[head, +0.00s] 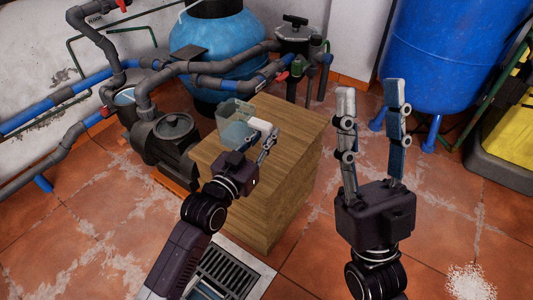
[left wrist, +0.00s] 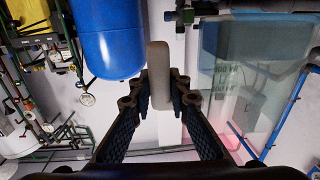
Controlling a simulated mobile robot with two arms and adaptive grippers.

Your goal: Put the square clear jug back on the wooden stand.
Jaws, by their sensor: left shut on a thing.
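The square clear jug (head: 236,119) shows in the head view over the far left part of the wooden stand's top (head: 297,118). Whether its base touches the wood I cannot tell. My left gripper (head: 268,136) is at the jug's right side, shut on its pale handle. In the left wrist view the grey handle (left wrist: 159,75) stands between the fingers of this gripper (left wrist: 160,95), and the jug's clear wall (left wrist: 240,75) fills the right side. My right gripper (head: 371,84) is raised to the right of the stand, fingers wide apart and empty.
A dark pump (head: 166,138) and grey pipes stand close to the left of the stand. A blue tank (head: 215,45) is behind it, and a larger blue tank (head: 440,55) stands at the right. A floor grate (head: 228,270) lies in front. The stand's right half is clear.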

